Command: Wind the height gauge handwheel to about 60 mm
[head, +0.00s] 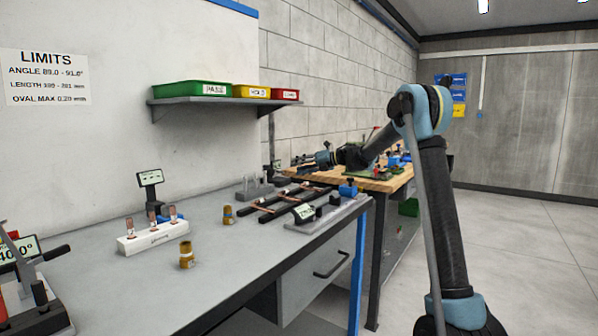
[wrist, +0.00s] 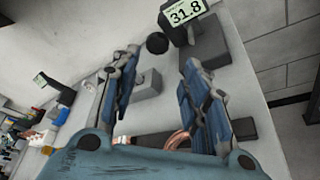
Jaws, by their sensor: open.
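The height gauge shows in the wrist view as a dark display (wrist: 186,12) reading 31.8, above a dark grey block (wrist: 205,50). A round black knob (wrist: 157,43), which looks like the handwheel, sits just left of the display. My gripper (wrist: 160,62) is open, with its two blue-grey fingers apart. The knob appears beyond the fingertips, in line with the gap; I see no contact. In the head view my gripper (head: 300,160) is small, over the far end of the grey bench, and the handwheel cannot be made out there.
A grey block (wrist: 147,85) and copper tube (wrist: 180,140) show between the fingers. On the grey bench (head: 130,290) stand a white rack (head: 152,239), brass pieces (head: 187,254) and a black-railed fixture (head: 285,208). A shelf (head: 225,100) with bins hangs above.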

